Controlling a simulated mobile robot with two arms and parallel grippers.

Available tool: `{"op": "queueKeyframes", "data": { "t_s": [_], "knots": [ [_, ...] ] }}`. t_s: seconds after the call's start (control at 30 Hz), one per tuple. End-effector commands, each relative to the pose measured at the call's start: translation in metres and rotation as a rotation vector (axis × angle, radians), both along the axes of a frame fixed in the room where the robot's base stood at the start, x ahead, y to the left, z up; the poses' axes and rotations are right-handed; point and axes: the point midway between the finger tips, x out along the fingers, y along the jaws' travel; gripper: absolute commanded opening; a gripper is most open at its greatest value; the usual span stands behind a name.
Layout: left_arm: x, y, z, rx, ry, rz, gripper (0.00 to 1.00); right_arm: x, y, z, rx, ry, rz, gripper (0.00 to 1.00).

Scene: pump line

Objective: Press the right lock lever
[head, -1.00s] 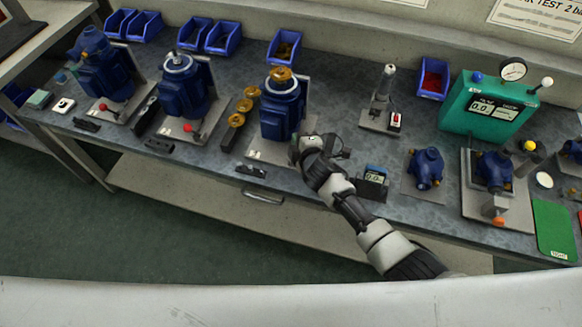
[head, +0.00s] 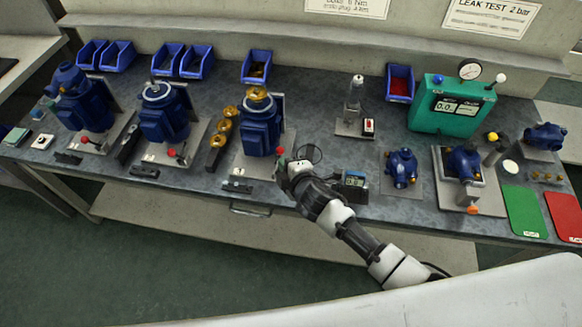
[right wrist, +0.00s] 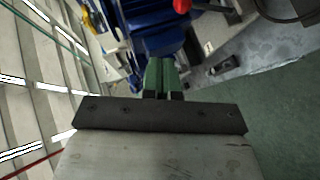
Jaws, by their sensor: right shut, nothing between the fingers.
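The right lock lever shows as a red knob (head: 280,151) at the lower right of the third blue pump (head: 261,128) on the bench. It also shows as a red knob at the top edge of the right wrist view (right wrist: 181,6). My right gripper (head: 281,168) is at the bench front, just below the knob in the head view. Its green fingers (right wrist: 162,76) are shut and empty, pointing at the foot of the blue pump. Whether they touch the lever cannot be told. My left gripper is not in view.
Two more blue pumps with red-knobbed levers (head: 84,140) (head: 172,152) stand to the left. Brass parts (head: 217,140) stand beside the third pump. A small digital meter (head: 354,182) lies right of my gripper. The green leak tester (head: 450,108) stands further right.

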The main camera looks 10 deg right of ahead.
Motion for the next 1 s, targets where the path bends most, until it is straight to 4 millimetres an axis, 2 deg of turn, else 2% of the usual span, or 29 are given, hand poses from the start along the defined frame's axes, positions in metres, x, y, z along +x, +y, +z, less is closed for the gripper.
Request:
{"op": "queueKeyframes", "data": {
  "t_s": [0.1, 0.3, 0.43, 0.87, 0.93, 1.0],
  "knots": [
    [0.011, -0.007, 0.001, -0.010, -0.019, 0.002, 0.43, -0.015, -0.005, 0.007, 0.000, 0.002, 0.002, 0.00],
    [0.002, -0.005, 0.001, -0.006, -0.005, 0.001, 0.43, -0.026, -0.009, 0.014, 0.001, 0.002, 0.001, 0.00],
    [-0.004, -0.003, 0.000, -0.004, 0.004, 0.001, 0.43, -0.028, -0.010, 0.016, 0.001, 0.002, 0.002, 0.00],
    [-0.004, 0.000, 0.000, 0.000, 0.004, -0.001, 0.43, -0.027, -0.010, 0.016, 0.001, 0.001, 0.002, 0.00],
    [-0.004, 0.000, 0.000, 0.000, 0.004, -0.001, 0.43, -0.028, -0.011, 0.013, 0.004, 0.008, -0.002, 0.00],
    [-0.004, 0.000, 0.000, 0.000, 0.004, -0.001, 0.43, -0.030, -0.015, 0.001, 0.013, 0.037, -0.017, 0.00]
  ]
}}
